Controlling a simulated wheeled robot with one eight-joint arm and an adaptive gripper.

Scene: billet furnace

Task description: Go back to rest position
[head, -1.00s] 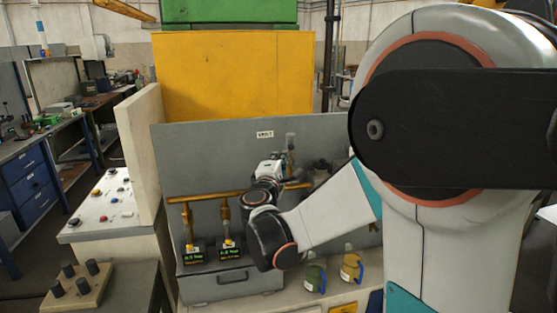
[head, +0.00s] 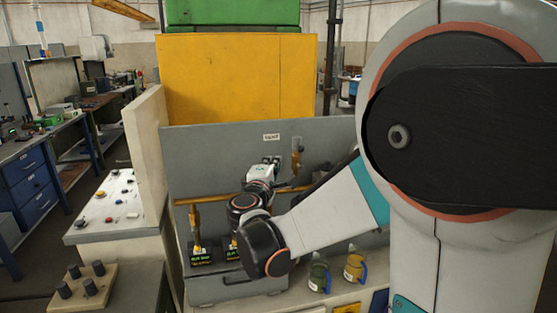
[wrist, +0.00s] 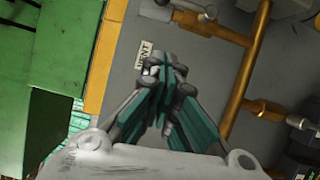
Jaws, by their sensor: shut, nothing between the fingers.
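My gripper (wrist: 170,72) is shut and empty in the wrist view, its fingers together in front of the grey panel (wrist: 200,75). A white VENT label (wrist: 144,55) shows just beyond the fingertips. In the head view my gripper (head: 271,161) is small, at the far end of my bent arm, below the same label (head: 271,137) and left of a brass valve (head: 297,160). I cannot tell the gap between gripper and panel. My arm hides part of the brass pipe and part of the right-hand display.
A brass pipe (wrist: 244,78) with fittings runs beside the gripper in the wrist view. A button console (head: 112,207) stands left.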

